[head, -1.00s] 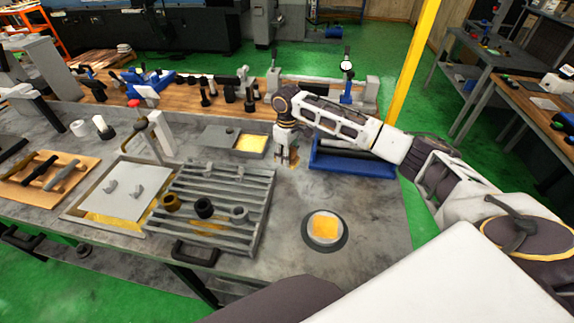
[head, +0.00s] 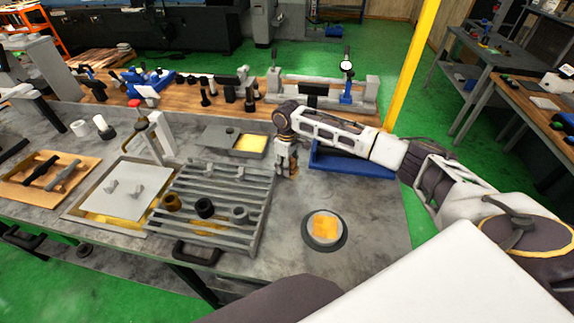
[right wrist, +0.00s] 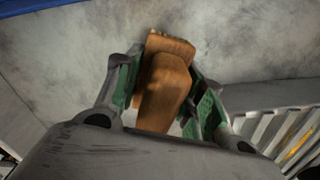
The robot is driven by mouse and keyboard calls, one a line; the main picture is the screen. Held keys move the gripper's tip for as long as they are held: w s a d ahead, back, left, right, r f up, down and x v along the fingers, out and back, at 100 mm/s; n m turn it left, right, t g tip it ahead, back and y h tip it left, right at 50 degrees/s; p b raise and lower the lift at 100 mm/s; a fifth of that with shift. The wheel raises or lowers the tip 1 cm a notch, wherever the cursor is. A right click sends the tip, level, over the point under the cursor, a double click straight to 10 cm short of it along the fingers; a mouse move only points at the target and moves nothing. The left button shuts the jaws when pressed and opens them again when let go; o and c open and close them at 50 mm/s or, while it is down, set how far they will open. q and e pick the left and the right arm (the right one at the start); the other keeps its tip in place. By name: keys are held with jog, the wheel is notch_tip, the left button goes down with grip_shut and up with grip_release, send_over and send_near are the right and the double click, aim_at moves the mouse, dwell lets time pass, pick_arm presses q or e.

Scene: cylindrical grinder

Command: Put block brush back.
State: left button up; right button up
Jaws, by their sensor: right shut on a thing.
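The block brush, a brown wooden block (right wrist: 165,85), sits between the green finger pads of my right gripper (right wrist: 168,98) in the right wrist view. The gripper is shut on it. In the head view my right gripper (head: 287,168) points down over the grey table, between the slatted rack and the blue tray. Only a small brown part of the brush (head: 293,173) shows there. The blue tray (head: 350,166) lies just right of the gripper, partly hidden behind my right arm. I cannot tell whether the brush touches the table. My left gripper is not in view.
The slatted grey rack (head: 245,225) with several dark rings lies left of the gripper. A round dish with a yellow pad (head: 324,246) sits nearer me. A grey tray with a yellow inside (head: 225,135) is behind left. Table around the dish is bare.

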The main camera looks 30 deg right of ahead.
jog(key=o, duration=0.7)
notch_tip(320, 180, up, 12)
jog(key=shift+r+b, duration=0.1)
jog(key=shift+b, duration=0.6)
